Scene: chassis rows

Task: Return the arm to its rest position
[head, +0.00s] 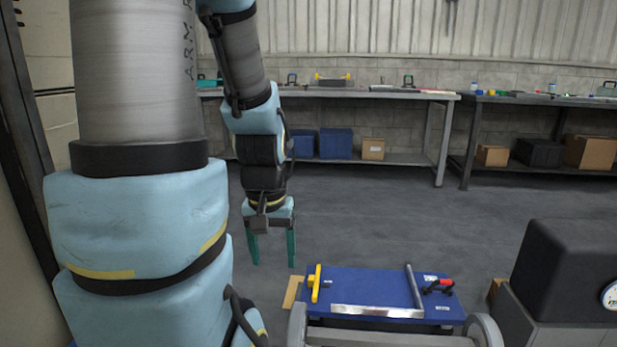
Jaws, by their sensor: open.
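My gripper (272,248) hangs at the end of my blue and grey arm, left of the middle in the head view. Its two green fingers point down and stand apart, with nothing between them. It is in front of the open floor, above and to the left of a blue-topped surface (370,287). My large upper arm link fills the left side of the view.
The blue surface holds a yellow tool (315,283), metal bars (377,311) and a red-black tool (438,286). A black box (565,270) with a gauge stands at right. Workbenches (440,96) line the back wall. The grey floor (400,215) between is clear.

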